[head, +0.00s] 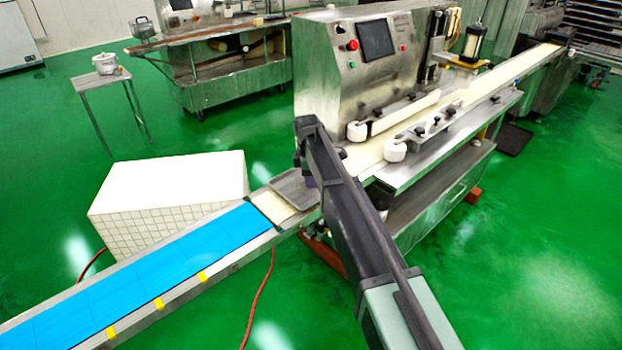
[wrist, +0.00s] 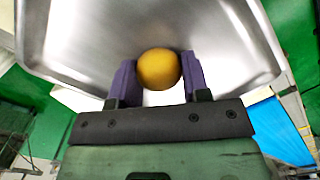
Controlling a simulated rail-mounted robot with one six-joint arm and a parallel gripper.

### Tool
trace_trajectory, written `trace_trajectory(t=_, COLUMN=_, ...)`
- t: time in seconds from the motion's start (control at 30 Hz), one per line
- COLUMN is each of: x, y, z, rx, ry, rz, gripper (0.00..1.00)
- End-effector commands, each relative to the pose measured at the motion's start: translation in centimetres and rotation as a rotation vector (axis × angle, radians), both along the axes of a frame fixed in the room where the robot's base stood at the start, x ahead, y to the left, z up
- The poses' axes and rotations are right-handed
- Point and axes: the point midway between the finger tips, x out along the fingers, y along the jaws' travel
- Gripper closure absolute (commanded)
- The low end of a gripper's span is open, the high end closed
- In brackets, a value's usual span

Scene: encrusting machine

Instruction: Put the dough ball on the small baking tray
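The yellow dough ball (wrist: 159,69) is between the two purple fingers of my gripper (wrist: 160,75) in the wrist view. The fingers touch it on both sides, so my gripper is shut on it. The small baking tray (wrist: 85,35) is a grey metal tray with a raised rim, and it lies behind the ball in this view. I cannot tell how much gap there is between ball and tray. In the head view the tray (head: 288,183) sits on the conveyor, partly covered by my arm; the ball is hidden there.
The blue conveyor belt (head: 150,275) runs to the lower left. The steel encrusting machine (head: 345,75) stands right behind the tray, with white rollers (head: 394,151) beside its belt. A white tiled block (head: 165,190) is left of the tray.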

Motion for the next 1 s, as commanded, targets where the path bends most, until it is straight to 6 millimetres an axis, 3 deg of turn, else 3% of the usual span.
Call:
trace_trajectory(t=0.03, x=0.0, y=0.0, z=0.0, rx=0.0, ry=0.0, rz=0.0, gripper=0.5)
trace_trajectory(t=0.17, x=0.0, y=0.0, z=0.0, rx=0.0, ry=0.0, rz=0.0, gripper=0.32)
trace_trajectory(t=0.4, x=0.0, y=0.0, z=0.1, rx=0.0, ry=0.0, rz=0.0, gripper=0.32)
trace_trajectory(t=0.53, x=0.0, y=0.0, z=1.1, rx=0.0, ry=0.0, rz=0.0, gripper=0.32)
trace_trajectory(t=1.0, x=0.2, y=0.7, z=11.9, rx=0.0, ry=0.0, rz=0.0, gripper=0.32)
